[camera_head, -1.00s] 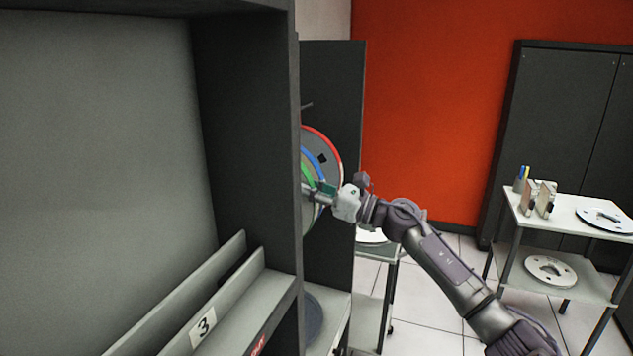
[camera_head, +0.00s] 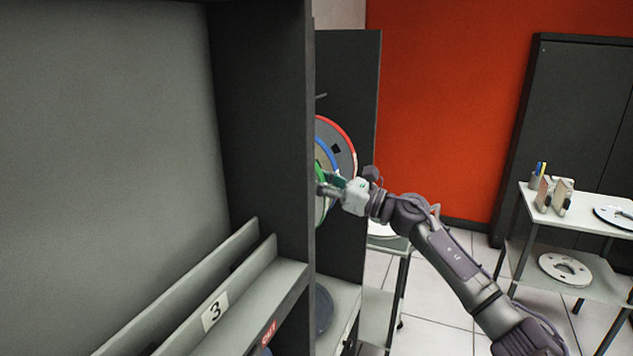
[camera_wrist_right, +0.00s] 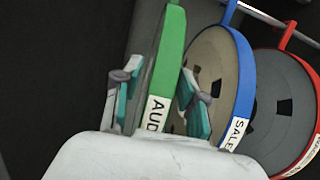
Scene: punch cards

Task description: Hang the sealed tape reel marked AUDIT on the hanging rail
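The green-rimmed reel (camera_wrist_right: 167,65) carries a white label, of which "AUD" is readable, in the right wrist view. My right gripper (camera_wrist_right: 158,92) has one finger on each side of this reel and appears closed on it; its label shows between the fingers. In the head view the right gripper (camera_head: 325,188) is at the reels beyond the dark cabinet edge, and the green rim (camera_head: 320,172) is mostly hidden. The hanging rail (camera_wrist_right: 300,37) shows at the upper right of the wrist view. Whether the green reel's hook sits on it is out of view. My left gripper is not in view.
A blue reel (camera_wrist_right: 243,70) marked "SALES" and a red reel (camera_wrist_right: 285,100) hang close beside the green one. A dark cabinet (camera_head: 265,120) stands left of my right arm. A white cart (camera_head: 575,215) with reels is at the right, with floor between.

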